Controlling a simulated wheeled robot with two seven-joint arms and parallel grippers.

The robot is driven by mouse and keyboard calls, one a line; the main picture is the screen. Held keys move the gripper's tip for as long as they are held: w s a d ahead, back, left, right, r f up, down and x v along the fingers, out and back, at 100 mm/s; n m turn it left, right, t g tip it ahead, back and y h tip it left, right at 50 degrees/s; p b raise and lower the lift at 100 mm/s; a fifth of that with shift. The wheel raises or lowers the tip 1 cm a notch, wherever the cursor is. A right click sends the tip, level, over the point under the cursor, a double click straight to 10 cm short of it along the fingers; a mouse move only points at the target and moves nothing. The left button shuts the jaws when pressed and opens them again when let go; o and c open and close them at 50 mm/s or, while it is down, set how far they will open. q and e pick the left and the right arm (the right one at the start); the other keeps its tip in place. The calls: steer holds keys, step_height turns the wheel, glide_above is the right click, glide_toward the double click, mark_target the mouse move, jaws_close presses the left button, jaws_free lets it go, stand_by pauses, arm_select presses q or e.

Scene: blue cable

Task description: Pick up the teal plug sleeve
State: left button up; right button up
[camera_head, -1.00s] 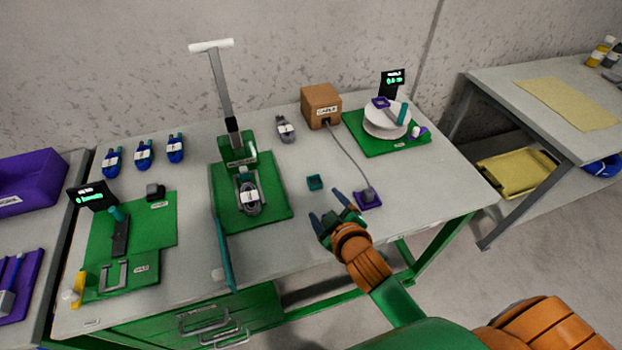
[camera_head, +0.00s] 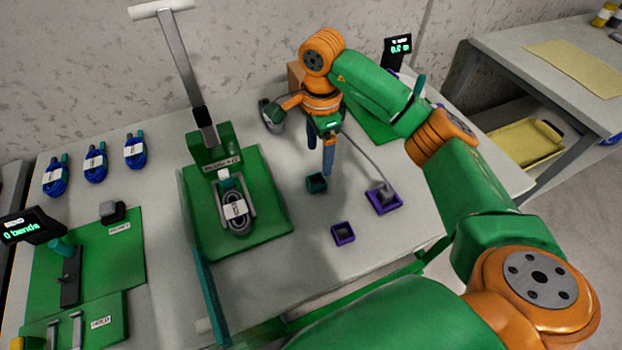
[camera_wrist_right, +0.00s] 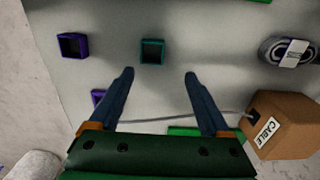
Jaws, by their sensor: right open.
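The teal plug sleeve (camera_head: 316,183) is a small hollow square block on the grey workbench, right of the green press board. In the right wrist view the teal sleeve (camera_wrist_right: 152,52) lies beyond the fingertips, roughly in line with the gap between them. My right gripper (camera_head: 320,155) points down above the bench, close to the sleeve in the head view. Its blue fingers (camera_wrist_right: 159,74) are spread, with nothing between them. The sleeve appears clear of the fingers. My left gripper is not in view.
A purple sleeve (camera_head: 343,233) stands nearer the front edge. A purple holder (camera_head: 384,201) with the grey cable end is to the right. The cable runs to the cardboard box (camera_wrist_right: 283,125). A tall press (camera_head: 212,150) with a coiled cable (camera_head: 236,212) stands left.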

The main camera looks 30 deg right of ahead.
mark_target(320, 175)
steer(key=f, duration=0.1)
steer(key=s+f+p, duration=0.1)
steer(key=f, duration=0.3)
steer(key=shift+s+a+f+p, duration=0.15)
steer(key=shift+s+f+p, duration=0.05)
steer(key=shift+s+p, duration=0.15)
steer(key=shift+w+f, duration=0.2)
steer(key=shift+f, duration=0.15)
jaws_close()
